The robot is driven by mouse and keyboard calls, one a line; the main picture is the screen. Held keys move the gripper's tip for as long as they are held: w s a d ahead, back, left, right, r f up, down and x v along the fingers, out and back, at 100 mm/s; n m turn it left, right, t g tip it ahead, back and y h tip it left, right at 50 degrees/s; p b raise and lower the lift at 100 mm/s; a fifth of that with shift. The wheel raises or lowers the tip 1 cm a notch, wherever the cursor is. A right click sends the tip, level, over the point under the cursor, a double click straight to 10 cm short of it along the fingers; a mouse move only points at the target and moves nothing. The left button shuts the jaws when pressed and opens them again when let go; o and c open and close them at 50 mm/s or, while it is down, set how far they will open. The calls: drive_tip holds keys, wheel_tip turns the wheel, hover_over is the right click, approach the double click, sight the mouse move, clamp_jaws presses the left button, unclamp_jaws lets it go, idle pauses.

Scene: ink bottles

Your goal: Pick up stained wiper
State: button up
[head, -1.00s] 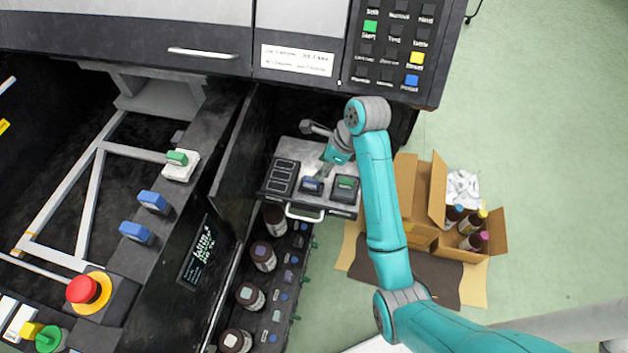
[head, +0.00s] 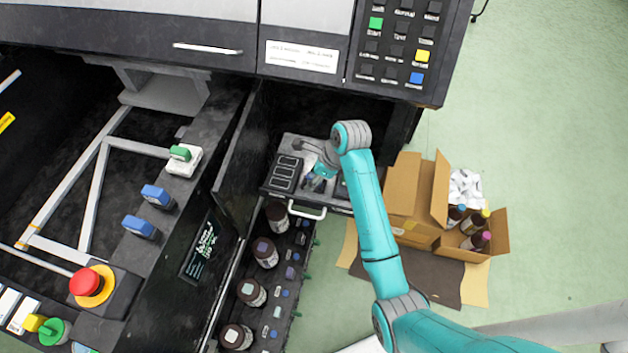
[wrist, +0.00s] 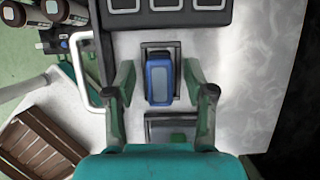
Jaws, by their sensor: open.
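A blue block with a paler top, which may be the wiper, sits in a dark slot of the pulled-out grey tray (wrist: 245,70). The blue block (wrist: 159,79) is in the middle of the wrist view; no stain can be made out. My gripper (wrist: 159,75) is open, with one finger on each side of the block and a gap on both sides. In the head view my gripper (head: 321,178) is over the tray and covers most of the block.
A dark three-slot holder (head: 285,173) fills the tray's left side. The tray's handle (head: 308,213) is in front. Brown bottles (head: 265,252) line a rack below. A cardboard box (head: 410,200) with bottles stands right. Blue blocks (head: 157,196) and a green-topped block (head: 184,159) sit on the left ledge.

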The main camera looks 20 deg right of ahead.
clamp_jaws()
drive_tip(key=shift+r, duration=0.1)
